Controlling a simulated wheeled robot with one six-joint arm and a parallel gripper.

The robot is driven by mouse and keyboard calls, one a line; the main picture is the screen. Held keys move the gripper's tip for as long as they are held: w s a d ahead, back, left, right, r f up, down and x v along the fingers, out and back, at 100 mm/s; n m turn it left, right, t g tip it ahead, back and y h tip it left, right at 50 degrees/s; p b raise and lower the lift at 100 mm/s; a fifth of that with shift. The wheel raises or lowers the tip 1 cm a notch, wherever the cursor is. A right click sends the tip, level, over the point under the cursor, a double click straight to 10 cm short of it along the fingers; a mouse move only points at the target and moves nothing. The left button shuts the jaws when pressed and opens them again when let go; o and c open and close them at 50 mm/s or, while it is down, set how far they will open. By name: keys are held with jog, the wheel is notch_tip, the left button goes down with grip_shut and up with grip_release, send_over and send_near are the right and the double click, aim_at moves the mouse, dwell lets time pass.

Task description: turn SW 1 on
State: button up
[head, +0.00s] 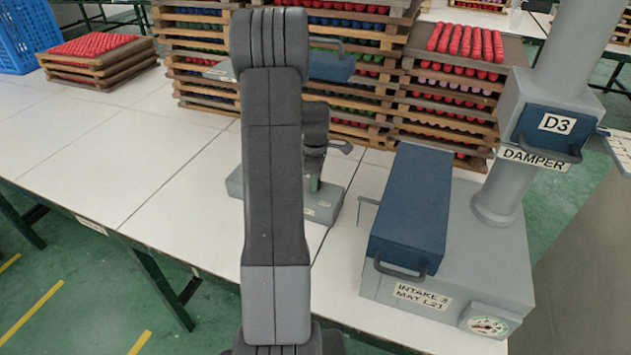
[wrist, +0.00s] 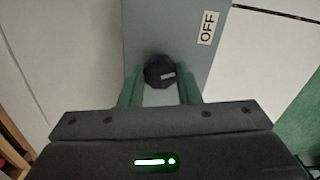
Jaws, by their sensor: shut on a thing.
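The switch SW 1 appears as a black round knob (wrist: 157,68) on a grey box (wrist: 150,25) in the wrist view. A short pale mark on the knob lies toward its lower right. An OFF label (wrist: 208,27) sits on the box face at the upper right; no ON label shows. My gripper (wrist: 160,88) has its two green fingers shut on the knob, one on each side. In the head view the grey box (head: 238,187) stands on the white table, largely hidden behind my arm, and the knob is hidden.
A grey intake housing (head: 480,265) with a blue handled drawer (head: 412,210) and a gauge (head: 488,325) stands to the right. A damper column (head: 545,115) marked D3 rises behind it. Stacked wooden trays (head: 205,75) line the back.

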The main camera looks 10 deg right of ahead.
jog(key=m+b, duration=0.1)
jog(key=m, duration=0.2)
jog(key=shift+m, duration=0.4)
jog(key=m, duration=0.3)
jog(key=shift+m+b, duration=0.3)
jog(key=m, duration=0.6)
jog(key=shift+r+m+b, duration=0.1)
jog(key=shift+m+b, duration=0.2)
jog(key=shift+b, duration=0.1)
jog(key=o, duration=1)
notch_tip(320, 180, up, 14)
jog(key=shift+f, duration=0.15)
